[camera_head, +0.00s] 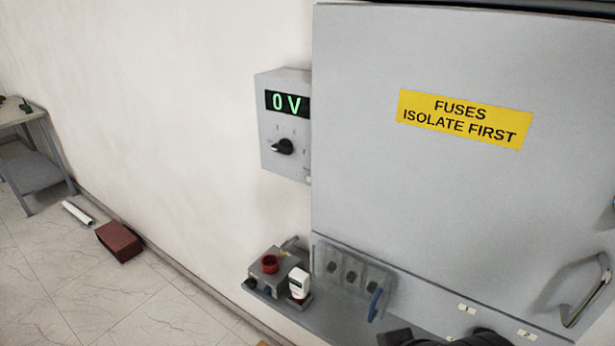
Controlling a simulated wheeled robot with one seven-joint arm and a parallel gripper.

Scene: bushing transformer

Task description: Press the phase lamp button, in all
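No lamp or button marked as phase lamp can be read in the head view. A grey meter box (284,122) on the wall shows a green "0 V" display (287,103) above a black rotary knob (283,147). A small pale round part (308,180) sits at its lower right edge. Below, a clear cover (352,272) lies over several dark round parts, with a blue handle (375,304) at its right end. Dark parts at the bottom edge, likely mine, are cut off by the frame; no fingertips show.
A large grey cabinet door (455,190) bears a yellow "FUSES ISOLATE FIRST" label (465,119) and a handle (585,292). A shelf holds a grey box with a red knob (270,264) and a white device (299,282). A red box (119,241) lies on the floor.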

